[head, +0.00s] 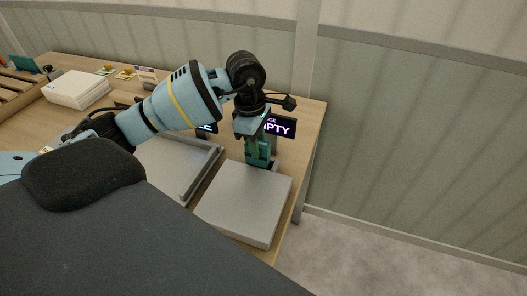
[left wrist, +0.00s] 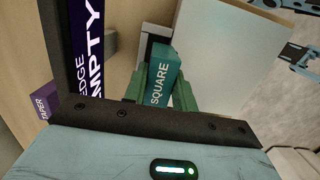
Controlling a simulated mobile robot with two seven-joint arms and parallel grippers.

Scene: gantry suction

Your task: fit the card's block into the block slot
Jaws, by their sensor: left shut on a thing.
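My left gripper (head: 258,150) is low over the back of the table, pointing down, behind a flat grey box. It is shut on a teal block marked SQUARE (left wrist: 162,78), which sits between the green fingers in the left wrist view. Just beyond the block is a pale stand with a dark recess (left wrist: 151,40). I cannot tell if this is the block slot, or if the block touches it. A display ending in EMPTY (head: 281,127) stands right behind the gripper and shows large in the left wrist view (left wrist: 88,45). My right gripper is not in the head view.
The flat grey box (head: 245,205) lies in front of the gripper near the table's right edge. A grey tray (head: 165,160) lies to its left. A white stack (head: 76,88) and small cards (head: 146,75) are farther left. Light blue parts, perhaps mine, show at right in the wrist view.

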